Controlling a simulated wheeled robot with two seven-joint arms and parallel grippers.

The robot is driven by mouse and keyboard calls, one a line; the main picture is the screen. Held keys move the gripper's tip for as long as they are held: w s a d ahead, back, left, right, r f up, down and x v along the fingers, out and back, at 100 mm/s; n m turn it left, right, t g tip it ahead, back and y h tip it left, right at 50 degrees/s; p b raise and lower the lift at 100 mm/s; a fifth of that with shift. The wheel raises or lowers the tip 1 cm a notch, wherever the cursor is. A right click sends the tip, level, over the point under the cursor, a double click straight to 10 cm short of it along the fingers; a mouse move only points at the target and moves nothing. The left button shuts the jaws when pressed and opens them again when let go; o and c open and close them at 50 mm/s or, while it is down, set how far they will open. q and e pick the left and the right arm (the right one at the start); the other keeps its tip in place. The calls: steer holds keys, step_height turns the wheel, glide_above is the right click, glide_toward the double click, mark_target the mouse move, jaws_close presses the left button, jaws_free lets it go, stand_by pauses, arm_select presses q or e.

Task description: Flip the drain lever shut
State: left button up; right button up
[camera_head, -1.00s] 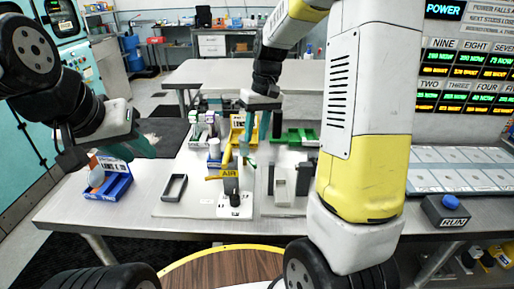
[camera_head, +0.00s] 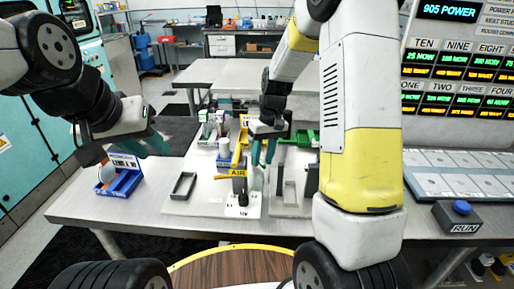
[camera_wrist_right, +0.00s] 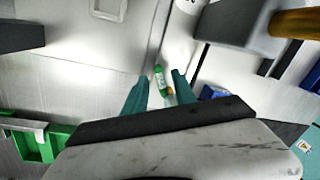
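A yellow lever-like bar (camera_head: 240,150) stands over the bench, with a yellow AIR sign (camera_head: 236,173) at its lower end above a white base plate (camera_head: 243,206). I see no readable drain label, so I cannot tell which part is the drain lever. My right gripper (camera_head: 264,153) points down just right of the yellow bar, apart from it. In the right wrist view its teal fingers (camera_wrist_right: 160,92) are spread, with a small green bottle (camera_wrist_right: 160,80) showing beyond the gap. My left gripper (camera_head: 152,142) hangs at the left above the bench; its finger gap is unclear.
A blue box (camera_head: 125,184) with an orange-white disc is at the left. A dark rectangular frame (camera_head: 183,186) lies nearby. A green tray (camera_head: 305,138) and a grey-white fixture (camera_head: 290,190) are to the right. A RUN button box (camera_head: 458,216) is far right.

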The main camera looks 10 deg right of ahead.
steer(key=shift+c, duration=0.4)
jaws_close()
steer(key=shift+s+a+m, duration=0.2)
steer(key=shift+a+m, duration=0.1)
steer(key=shift+m, duration=0.7)
steer(key=shift+o, duration=0.4)
jaws_free()
step_height(320, 180, up, 8)
steer(key=d, duration=0.1)
steer(key=shift+d, duration=0.15)
